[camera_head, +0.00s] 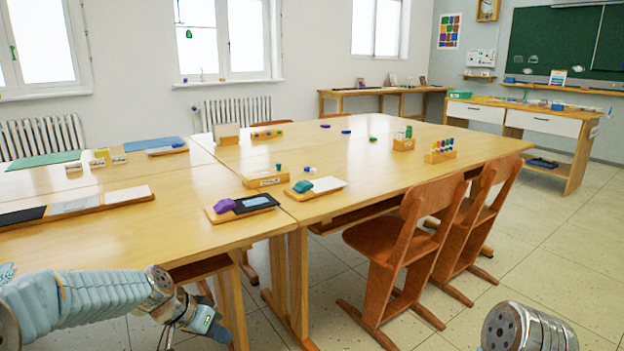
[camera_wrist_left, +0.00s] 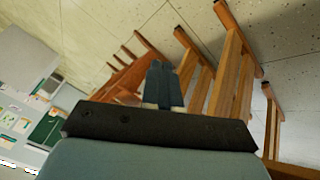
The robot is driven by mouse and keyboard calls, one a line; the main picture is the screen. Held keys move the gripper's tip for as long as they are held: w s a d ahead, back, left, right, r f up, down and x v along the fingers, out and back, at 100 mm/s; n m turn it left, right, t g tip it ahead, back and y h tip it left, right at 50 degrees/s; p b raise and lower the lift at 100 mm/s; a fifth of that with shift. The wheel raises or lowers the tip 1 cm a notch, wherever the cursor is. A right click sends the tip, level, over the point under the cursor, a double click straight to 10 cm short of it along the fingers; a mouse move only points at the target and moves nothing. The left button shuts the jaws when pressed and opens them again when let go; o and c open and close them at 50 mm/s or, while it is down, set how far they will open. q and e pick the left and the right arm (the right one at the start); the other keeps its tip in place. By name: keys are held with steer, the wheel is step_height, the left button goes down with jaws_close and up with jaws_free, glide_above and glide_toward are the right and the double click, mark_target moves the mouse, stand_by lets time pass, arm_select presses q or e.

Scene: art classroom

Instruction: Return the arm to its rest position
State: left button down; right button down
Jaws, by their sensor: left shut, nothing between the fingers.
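My left arm (camera_head: 85,297) comes in at the lower left of the head view, bent down beside the near edge of the table. My left gripper (camera_head: 205,322) hangs low in front of the table, below its top. In the left wrist view the two dark fingers (camera_wrist_left: 163,82) are together with nothing between them, pointing toward the floor and chair legs. Part of my right arm (camera_head: 525,328) shows at the bottom right of the head view; its gripper is out of the picture.
The joined wooden tables (camera_head: 180,215) carry trays with coloured blocks, including a tray with a purple piece (camera_head: 243,207). Two wooden chairs (camera_head: 390,250) stand at the right side. Table legs (camera_head: 297,285) are close to my left gripper. Open tiled floor (camera_head: 560,260) lies at the right.

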arm_select(q)
steer(key=s+d+f+n+g+y, duration=0.1)
steer(key=s+f, duration=0.2)
steer(key=f, duration=0.5)
steer(key=s+d+f+n, duration=0.2)
steer(key=s+f, duration=0.1)
steer(key=f, duration=0.4)
steer(key=s+d+f+n+g, duration=0.1)
steer(key=s+d+f, duration=0.1)
steer(key=s+f, duration=0.5)
steer(key=s+d+f+n, duration=0.2)
steer(key=s+d+f, duration=0.1)
steer(key=s+f, duration=0.4)
steer(key=s, duration=0.3)
steer(key=shift+s+d+f+g+y, duration=0.2)
steer(key=shift+f+g+y, duration=0.1)
steer(key=shift+f+g, duration=0.1)
